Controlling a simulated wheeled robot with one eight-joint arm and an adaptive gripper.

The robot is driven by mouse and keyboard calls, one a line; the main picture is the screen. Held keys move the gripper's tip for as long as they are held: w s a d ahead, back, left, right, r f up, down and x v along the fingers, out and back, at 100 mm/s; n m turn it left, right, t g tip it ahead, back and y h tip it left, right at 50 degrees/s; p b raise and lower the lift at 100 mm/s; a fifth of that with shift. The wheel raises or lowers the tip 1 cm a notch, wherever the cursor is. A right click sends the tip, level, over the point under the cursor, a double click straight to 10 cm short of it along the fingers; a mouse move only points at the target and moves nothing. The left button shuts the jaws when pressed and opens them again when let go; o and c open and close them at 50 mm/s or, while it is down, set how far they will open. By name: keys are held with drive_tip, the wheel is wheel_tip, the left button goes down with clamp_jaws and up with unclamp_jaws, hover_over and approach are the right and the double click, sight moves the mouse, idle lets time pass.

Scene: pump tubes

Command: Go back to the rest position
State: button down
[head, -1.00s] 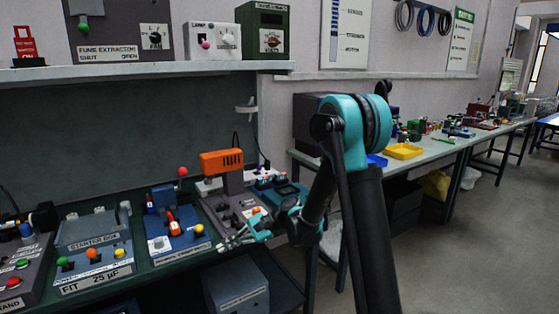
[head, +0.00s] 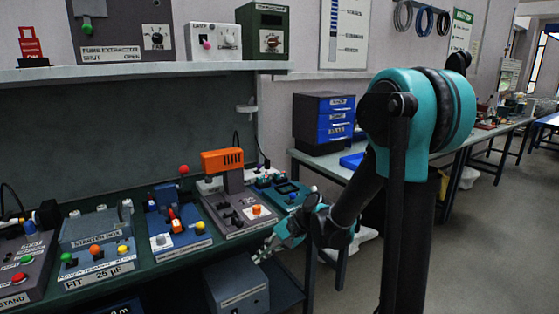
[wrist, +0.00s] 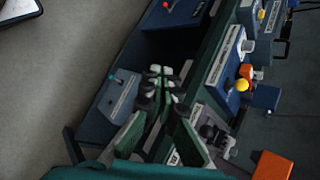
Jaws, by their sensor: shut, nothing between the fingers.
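My gripper (head: 266,250) is in front of the bench edge in the head view, below the grey station with the orange-topped press (head: 222,161). It is at the end of my teal and black arm and holds nothing. In the wrist view my gripper (wrist: 160,72) shows with its pale fingertips close together over the shelf below the bench. It appears shut and touches nothing that I can see.
The bench holds a blue station (head: 176,234) and a starter box (head: 95,238). A grey box (head: 238,288) sits on the lower shelf, under my gripper. A blue drawer cabinet (head: 335,122) stands on the table behind my arm. The floor at right (head: 497,230) is clear.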

drive_tip(key=s+d+f+n+t+h, duration=0.2)
drive_tip(key=s+d+h, duration=0.2)
drive_tip(key=d, duration=0.8)
drive_tip(key=s+d+f+n+t+h, duration=0.2)
drive_tip(key=s+d, duration=0.5)
drive_tip(key=d, duration=0.6)
drive_tip(key=n+h, duration=0.1)
drive_tip(key=h, duration=0.1)
drive_tip(key=shift+s+h, duration=0.4)
